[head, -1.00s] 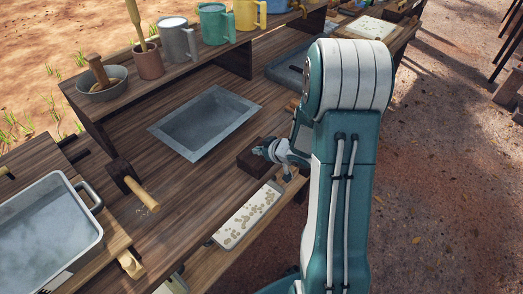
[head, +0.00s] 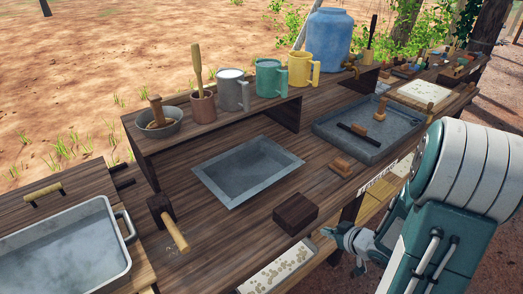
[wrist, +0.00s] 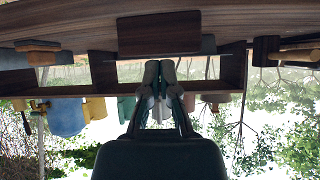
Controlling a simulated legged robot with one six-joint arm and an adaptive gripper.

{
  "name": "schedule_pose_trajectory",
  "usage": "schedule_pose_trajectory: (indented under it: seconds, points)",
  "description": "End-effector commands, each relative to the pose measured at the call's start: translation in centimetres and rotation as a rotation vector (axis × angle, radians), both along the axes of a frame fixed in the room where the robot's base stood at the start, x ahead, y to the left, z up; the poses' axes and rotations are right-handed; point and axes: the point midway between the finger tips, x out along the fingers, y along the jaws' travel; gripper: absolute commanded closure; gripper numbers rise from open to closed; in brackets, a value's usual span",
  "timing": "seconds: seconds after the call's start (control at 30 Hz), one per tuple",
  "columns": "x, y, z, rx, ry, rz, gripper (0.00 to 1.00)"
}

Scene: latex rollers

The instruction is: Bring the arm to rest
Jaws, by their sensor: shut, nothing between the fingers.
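My gripper (head: 346,236) is at the front edge of the wooden bench (head: 232,226), just right of a dark wooden block (head: 296,213). My teal and white arm fills the lower right of the head view. In the wrist view, which is upside down, the two fingers of my gripper (wrist: 160,68) are together with nothing between them.
A grey sunken tray (head: 247,170) lies in the bench, with a mallet (head: 167,222) to its left. Mugs, including a yellow one (head: 302,69), stand on the raised shelf. A white tray with pale bits (head: 280,268) sits below the front edge. A blue jug (head: 329,40) stands behind.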

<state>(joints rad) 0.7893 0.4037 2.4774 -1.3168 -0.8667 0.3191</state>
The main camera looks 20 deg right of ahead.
Motion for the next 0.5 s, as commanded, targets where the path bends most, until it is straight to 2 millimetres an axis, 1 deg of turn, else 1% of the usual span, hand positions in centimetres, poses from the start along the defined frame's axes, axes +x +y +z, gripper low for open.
schedule_pose_trajectory:
  seconds: [0.07,0.17,0.27,0.33,0.43,0.5]
  points:
    - [0.2,0.0,0.2,-0.012,0.0,-0.003,1.0]
    - [0.9,-0.4,1.4,-0.078,0.009,-0.029,1.0]
    - [2.1,-1.0,3.6,-0.188,0.029,-0.092,1.0]
    - [2.6,-1.3,5.7,-0.263,0.046,-0.148,1.0]
    - [2.8,-1.2,8.6,-0.34,0.071,-0.231,1.0]
    - [2.6,-0.8,10.7,-0.377,0.087,-0.286,1.0]
